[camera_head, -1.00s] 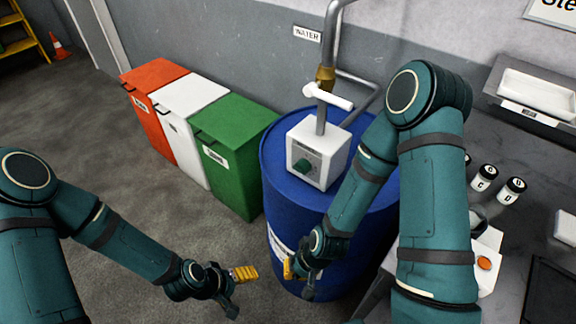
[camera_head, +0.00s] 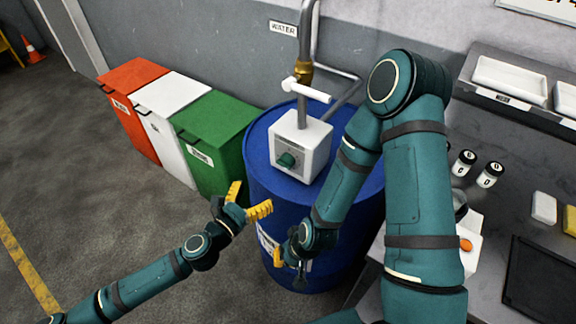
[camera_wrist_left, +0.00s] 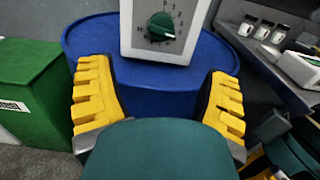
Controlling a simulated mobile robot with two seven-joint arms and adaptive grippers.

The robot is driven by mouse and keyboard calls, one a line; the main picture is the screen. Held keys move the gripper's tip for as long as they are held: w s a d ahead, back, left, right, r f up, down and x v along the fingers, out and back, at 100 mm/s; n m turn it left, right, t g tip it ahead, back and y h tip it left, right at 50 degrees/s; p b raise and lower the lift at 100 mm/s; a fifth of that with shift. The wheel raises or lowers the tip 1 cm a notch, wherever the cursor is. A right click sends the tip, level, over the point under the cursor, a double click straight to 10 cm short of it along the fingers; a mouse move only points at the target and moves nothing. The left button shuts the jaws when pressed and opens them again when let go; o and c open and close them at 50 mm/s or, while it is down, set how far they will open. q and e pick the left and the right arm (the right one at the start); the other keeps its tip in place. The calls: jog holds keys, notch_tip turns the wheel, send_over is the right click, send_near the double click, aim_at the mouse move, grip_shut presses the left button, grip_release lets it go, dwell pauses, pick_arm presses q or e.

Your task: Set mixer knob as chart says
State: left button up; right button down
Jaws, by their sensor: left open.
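The mixer box (camera_head: 316,148) is white and sits on the blue barrel (camera_head: 345,195). Its dark green knob (camera_head: 287,160) is on the front face. In the left wrist view the knob (camera_wrist_left: 161,26) shows at top centre, ringed by small numerals; its exact setting is too small to read. My left gripper (camera_head: 249,198) is open and empty, in front of the barrel, below and left of the knob and apart from it. In the wrist view its yellow fingers (camera_wrist_left: 156,68) are spread wide below the knob. My right gripper (camera_head: 284,258) hangs low before the barrel; its fingers are partly hidden.
Orange (camera_head: 130,75), white (camera_head: 170,100) and green (camera_head: 215,125) bins stand left of the barrel. A pipe (camera_head: 304,75) with a white handle rises behind the mixer. A bench (camera_head: 480,225) with jars (camera_head: 489,175) is at right. A wall sign (camera_head: 545,6) is cut off, unreadable.

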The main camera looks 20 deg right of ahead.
aim_at(284, 162)
pick_arm(q)
jog(key=x, duration=1.3)
jog(key=shift+w+d, duration=0.1)
jog(key=shift+d, duration=0.1)
jog(key=c, duration=1.2)
